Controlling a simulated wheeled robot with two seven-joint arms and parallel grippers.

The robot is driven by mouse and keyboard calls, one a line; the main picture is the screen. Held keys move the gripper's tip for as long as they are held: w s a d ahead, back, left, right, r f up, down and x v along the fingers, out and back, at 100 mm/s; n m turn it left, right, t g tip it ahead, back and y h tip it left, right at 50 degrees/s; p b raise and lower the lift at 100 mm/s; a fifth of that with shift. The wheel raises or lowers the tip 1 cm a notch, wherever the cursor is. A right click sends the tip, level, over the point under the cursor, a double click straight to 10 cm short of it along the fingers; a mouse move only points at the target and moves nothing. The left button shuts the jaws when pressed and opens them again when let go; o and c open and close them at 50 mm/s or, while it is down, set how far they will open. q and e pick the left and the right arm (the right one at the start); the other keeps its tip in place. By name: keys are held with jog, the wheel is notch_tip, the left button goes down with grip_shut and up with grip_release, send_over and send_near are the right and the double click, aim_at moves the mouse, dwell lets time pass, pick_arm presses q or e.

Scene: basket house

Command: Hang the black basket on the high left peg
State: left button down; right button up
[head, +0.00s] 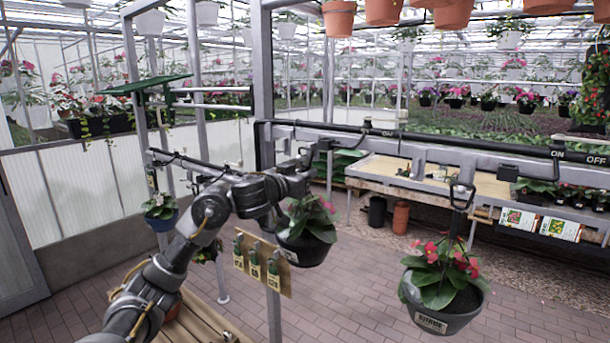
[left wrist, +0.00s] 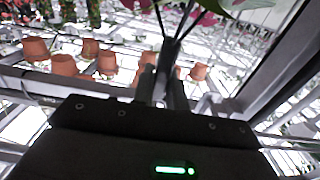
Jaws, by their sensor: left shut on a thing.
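The black basket (head: 303,250) with a green leafy plant hangs below my left gripper (head: 303,172), near the middle of the head view. My left gripper is shut on its dark hanger, just in front of the rail's left end. In the left wrist view the gripper fingers (left wrist: 166,88) close on the dark hanger wires (left wrist: 172,40), with leaves and pink petals at the top edge. The basket's body is out of that view. I cannot tell which peg is the high left one. My right gripper is not in view.
A grey basket with red flowers (head: 440,312) hangs on the right. A grey rail (head: 400,143) with a black bar crosses behind. A wooden tag board (head: 262,262) stands close below the arm. Terracotta pots (head: 383,10) hang above.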

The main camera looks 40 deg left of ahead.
pick_arm(q)
jog(key=shift+r, duration=0.1)
jog(key=shift+f+b, duration=0.35)
jog(key=shift+f, duration=0.25)
dwell(0.3)
jog(key=c, duration=1.3)
grip_release()
